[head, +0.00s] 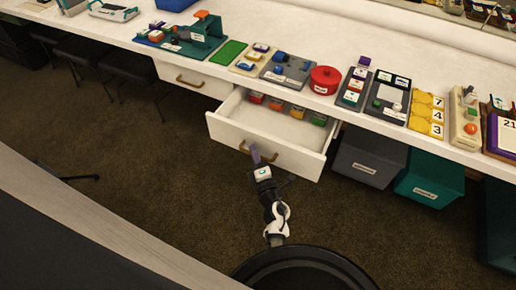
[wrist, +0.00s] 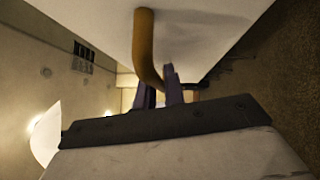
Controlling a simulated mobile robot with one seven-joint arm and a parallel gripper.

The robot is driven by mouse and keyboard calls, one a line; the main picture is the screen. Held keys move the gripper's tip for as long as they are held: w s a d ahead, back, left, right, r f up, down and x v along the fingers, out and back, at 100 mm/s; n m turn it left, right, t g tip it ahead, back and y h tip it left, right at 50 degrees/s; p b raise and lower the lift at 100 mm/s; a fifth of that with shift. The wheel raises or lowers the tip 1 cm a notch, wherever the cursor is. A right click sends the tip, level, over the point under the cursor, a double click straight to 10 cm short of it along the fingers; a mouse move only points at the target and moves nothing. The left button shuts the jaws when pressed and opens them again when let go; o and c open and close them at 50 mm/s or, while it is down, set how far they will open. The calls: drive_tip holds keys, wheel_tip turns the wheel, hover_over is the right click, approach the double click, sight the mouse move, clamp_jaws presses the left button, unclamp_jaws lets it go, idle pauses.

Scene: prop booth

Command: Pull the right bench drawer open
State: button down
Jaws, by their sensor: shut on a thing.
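The right bench drawer (head: 225,131) is white and stands pulled well out from under the bench, with its inside showing. Several small coloured blocks (head: 297,112) lie in a row towards its back. Its brass bar handle (head: 243,147) is on the front face. My gripper (head: 254,153) is at the handle, shut on it. In the wrist view the handle (wrist: 145,45) runs down from the white drawer front (wrist: 205,35) to between my gripper's two purple-grey fingers (wrist: 161,88). The exact contact is partly hidden there.
A closed left drawer (head: 200,80) with a brass handle is beside it. A grey bin (head: 368,158) and a green bin (head: 430,178) stand under the bench to the right. The bench top (head: 340,45) holds several props. Carpet in front of the drawer is open.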

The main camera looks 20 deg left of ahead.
drive_tip(key=shift+s, duration=0.1)
drive_tip(key=c, duration=1.8)
unclamp_jaws()
drive_tip(key=shift+o, duration=0.2)
drive_tip(key=shift+d, duration=0.1)
